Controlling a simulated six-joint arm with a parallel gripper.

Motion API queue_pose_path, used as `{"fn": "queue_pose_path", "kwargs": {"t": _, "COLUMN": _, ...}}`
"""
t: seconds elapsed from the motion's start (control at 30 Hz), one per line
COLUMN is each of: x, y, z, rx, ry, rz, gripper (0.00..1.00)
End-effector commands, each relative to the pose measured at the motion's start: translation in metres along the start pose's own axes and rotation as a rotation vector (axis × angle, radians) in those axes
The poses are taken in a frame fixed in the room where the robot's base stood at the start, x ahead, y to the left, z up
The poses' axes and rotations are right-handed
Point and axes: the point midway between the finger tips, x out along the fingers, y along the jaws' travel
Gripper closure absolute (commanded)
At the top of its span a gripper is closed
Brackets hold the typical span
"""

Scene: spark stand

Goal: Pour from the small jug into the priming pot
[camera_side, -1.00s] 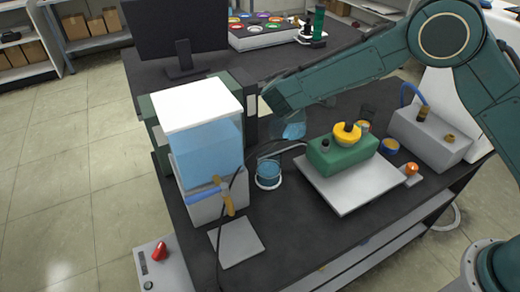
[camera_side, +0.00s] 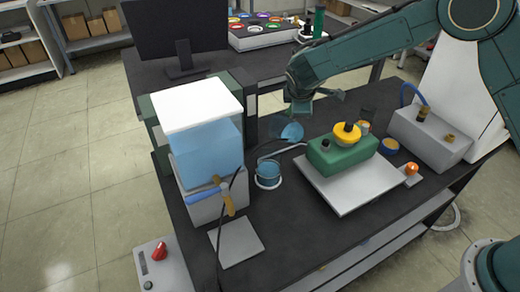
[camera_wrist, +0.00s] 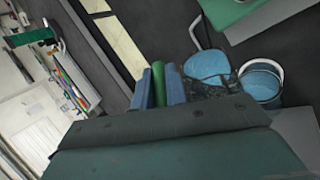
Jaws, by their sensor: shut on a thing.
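The small jug (camera_side: 291,132) is clear with blue liquid inside. It hangs above the bench, behind and slightly right of the pot, and appears tilted. It also shows in the wrist view (camera_wrist: 207,65). My gripper (camera_side: 300,106) is shut on the jug's green handle; in the wrist view the fingers (camera_wrist: 160,86) pinch it from both sides. The priming pot (camera_side: 268,175), a clear round vessel with a pale rim and blue liquid in it, stands on the bench; in the wrist view (camera_wrist: 262,80) it is right of the jug, apart from it. No stream shows.
A large blue-filled tank with a white lid (camera_side: 197,105) stands left of the pot. A green unit with a yellow cap (camera_side: 343,152) sits on a white plate (camera_side: 345,190) to the right. A hose (camera_side: 285,150) lies behind the pot. A grey plate (camera_side: 237,242) lies in front.

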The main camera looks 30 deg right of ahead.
Motion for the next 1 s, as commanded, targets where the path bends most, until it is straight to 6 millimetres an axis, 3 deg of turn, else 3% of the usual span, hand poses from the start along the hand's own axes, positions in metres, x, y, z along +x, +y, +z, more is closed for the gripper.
{"fn": "queue_pose_path", "kwargs": {"t": 0.4, "x": 0.018, "y": -0.002, "z": 0.005, "rx": 0.054, "ry": 0.091, "rz": -0.122, "gripper": 1.0}}
{"fn": "queue_pose_path", "kwargs": {"t": 1.0, "x": 0.031, "y": 0.012, "z": 0.021, "rx": 0.128, "ry": 0.217, "rz": -0.293, "gripper": 1.0}}
